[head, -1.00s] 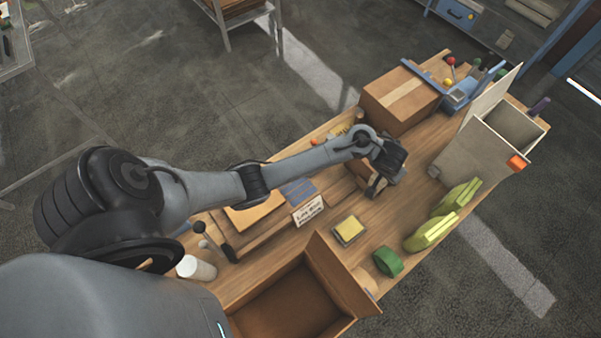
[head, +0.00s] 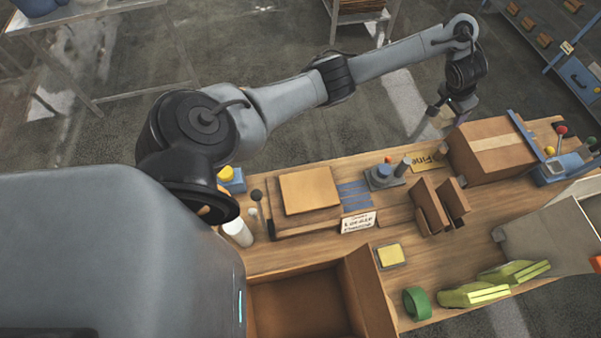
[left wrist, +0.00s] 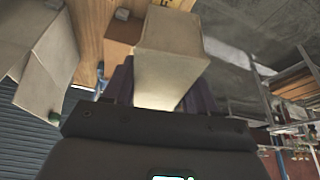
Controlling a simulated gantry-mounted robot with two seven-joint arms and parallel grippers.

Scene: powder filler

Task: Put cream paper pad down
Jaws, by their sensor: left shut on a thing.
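My left gripper (head: 446,108) is past the far edge of the workbench, near the far left corner of the cardboard box. In the left wrist view its dark purple fingers (left wrist: 155,92) are shut on a cream block, the cream paper pad (left wrist: 170,62). The pad sticks out beyond the fingers and hides part of what lies behind it. In the head view I cannot clearly make out the pad. My right gripper is in neither view.
The workbench (head: 340,245) carries a closed cardboard box (head: 497,148), a brown upright holder (head: 430,207), a yellow pad on a grey tray (head: 391,255), a green tape roll (head: 416,304) and an open carton (head: 365,295). Bare wood lies around the yellow pad.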

